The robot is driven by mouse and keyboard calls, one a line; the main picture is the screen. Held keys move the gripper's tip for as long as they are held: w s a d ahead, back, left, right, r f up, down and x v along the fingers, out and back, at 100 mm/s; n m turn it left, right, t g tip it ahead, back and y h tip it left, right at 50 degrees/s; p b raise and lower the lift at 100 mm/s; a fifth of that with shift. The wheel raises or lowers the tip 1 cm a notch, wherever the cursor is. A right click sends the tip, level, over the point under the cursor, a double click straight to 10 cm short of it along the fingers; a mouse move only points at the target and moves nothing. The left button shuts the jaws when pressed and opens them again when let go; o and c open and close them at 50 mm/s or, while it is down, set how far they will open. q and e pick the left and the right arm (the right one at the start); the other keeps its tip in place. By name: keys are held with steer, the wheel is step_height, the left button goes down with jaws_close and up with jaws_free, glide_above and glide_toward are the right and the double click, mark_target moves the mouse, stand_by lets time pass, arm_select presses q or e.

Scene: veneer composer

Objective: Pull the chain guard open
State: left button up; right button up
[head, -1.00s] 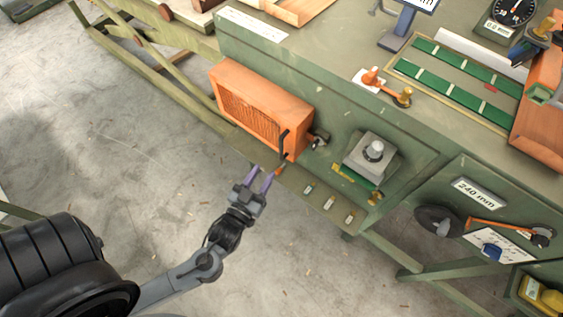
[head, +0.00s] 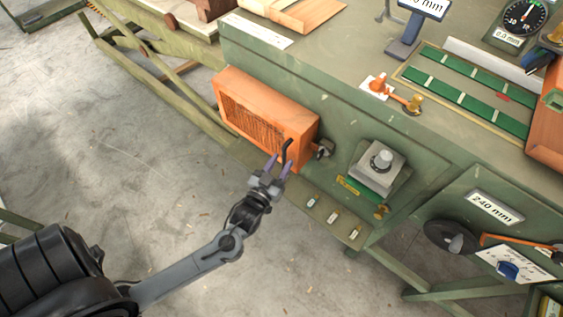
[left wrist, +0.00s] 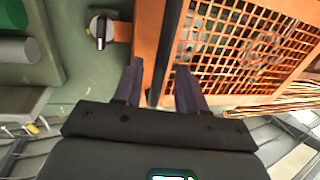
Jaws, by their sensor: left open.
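The chain guard (head: 262,112) is an orange box with a mesh front on the side of the green machine. It looks shut against the machine. Its black bar handle (head: 286,151) stands at its right end. My left gripper (head: 278,166) is open at the handle. In the left wrist view the handle (left wrist: 157,75) runs between the two purple fingers (left wrist: 160,88), with a gap showing on the finger sides. The guard's orange mesh (left wrist: 245,45) fills the right of that view. My right gripper is not in view.
A dark latch knob (head: 325,148) sits just right of the guard; it also shows in the left wrist view (left wrist: 100,30). A grey block with a round knob (head: 381,160) is further right. The concrete floor (head: 130,150) in front of the guard is clear.

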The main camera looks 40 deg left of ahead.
arm_select(q)
steer(key=shift+w+a, duration=0.1)
steer(key=shift+w, duration=0.35)
jaws_close()
